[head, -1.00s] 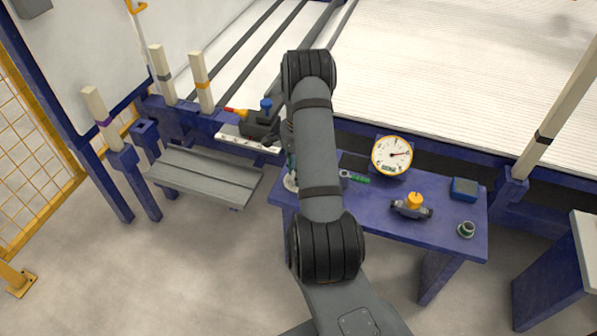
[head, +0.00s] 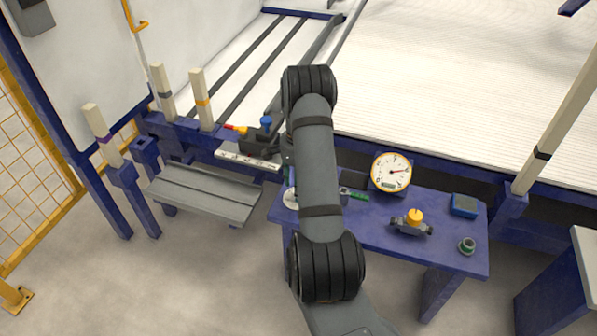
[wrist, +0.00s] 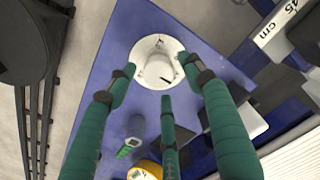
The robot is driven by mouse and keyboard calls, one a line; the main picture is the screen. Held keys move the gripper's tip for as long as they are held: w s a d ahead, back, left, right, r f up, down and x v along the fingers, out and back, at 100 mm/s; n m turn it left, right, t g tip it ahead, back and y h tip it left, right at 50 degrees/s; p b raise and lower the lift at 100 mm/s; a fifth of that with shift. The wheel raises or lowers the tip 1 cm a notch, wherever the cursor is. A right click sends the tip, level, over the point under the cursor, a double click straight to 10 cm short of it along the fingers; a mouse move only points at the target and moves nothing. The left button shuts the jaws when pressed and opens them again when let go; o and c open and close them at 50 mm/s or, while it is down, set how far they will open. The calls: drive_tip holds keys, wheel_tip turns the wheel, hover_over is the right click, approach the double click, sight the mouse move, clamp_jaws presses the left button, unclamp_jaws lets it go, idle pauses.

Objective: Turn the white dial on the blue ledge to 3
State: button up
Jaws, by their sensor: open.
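The white dial (wrist: 157,48) is a round white disc with a raised knob and a small dark mark, lying on the blue ledge (wrist: 113,75). In the head view only part of the dial (head: 290,198) shows, at the ledge's left end beside my arm. My gripper (wrist: 158,76) has green fingers and is open. In the wrist view its fingertips are spread around the near side and flanks of the dial's knob; I cannot tell whether they touch it. In the head view my arm hides the gripper. The number the dial points to is not readable.
On the ledge stand a yellow-rimmed gauge (head: 390,172), a green-handled tool (head: 354,194), a yellow-topped valve (head: 413,220), a blue box (head: 464,205) and a small green-grey ring (head: 467,245). A ruler marked 45 cm (wrist: 285,25) lies near the gripper's right.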

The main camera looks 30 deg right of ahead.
wheel_tip(320, 180, up, 10)
drive_tip(key=shift+r, duration=0.2)
drive_tip(key=shift+f, duration=0.1)
idle(0.4)
wheel_tip(320, 180, down, 12)
idle(0.5)
drive_tip(key=shift+n, duration=0.3)
